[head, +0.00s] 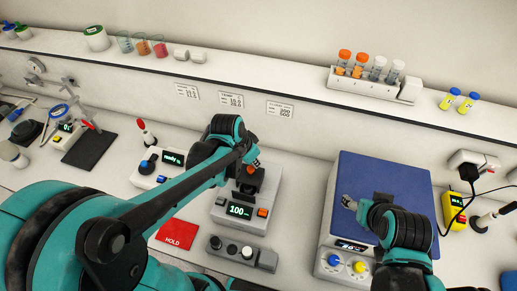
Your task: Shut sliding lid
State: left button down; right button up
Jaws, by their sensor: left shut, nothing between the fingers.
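A white box-shaped device (330,262) with a blue top (385,170) stands at the right of the head view. The blue top looks like the sliding lid, but I cannot tell for sure or how far it is shut. A dark raised piece sits near its middle, partly behind my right arm. My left gripper (251,174) is shut and empty, by the grey device with a "100" display (240,210); my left arm hides part of it. My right gripper (349,203) is over the blue top; whether its fingers are open is unclear.
A red HOLD mat (176,234) and a grey knob panel (243,252) lie at the front. A tube rack (372,84) stands on the back shelf. A yellow device (454,210) and black cables (466,195) are at the right.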

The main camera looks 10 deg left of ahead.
aim_at(256, 175)
pick_arm(q)
jog(key=s, duration=0.3)
jog(key=shift+s+r, duration=0.1)
jog(key=shift+s, duration=0.1)
pick_arm(e)
jog(key=shift+s+r, duration=0.15)
jog(key=shift+r, duration=0.25)
pick_arm(q)
jog(key=shift+s, duration=0.15)
pick_arm(e)
jog(key=shift+w, duration=0.2)
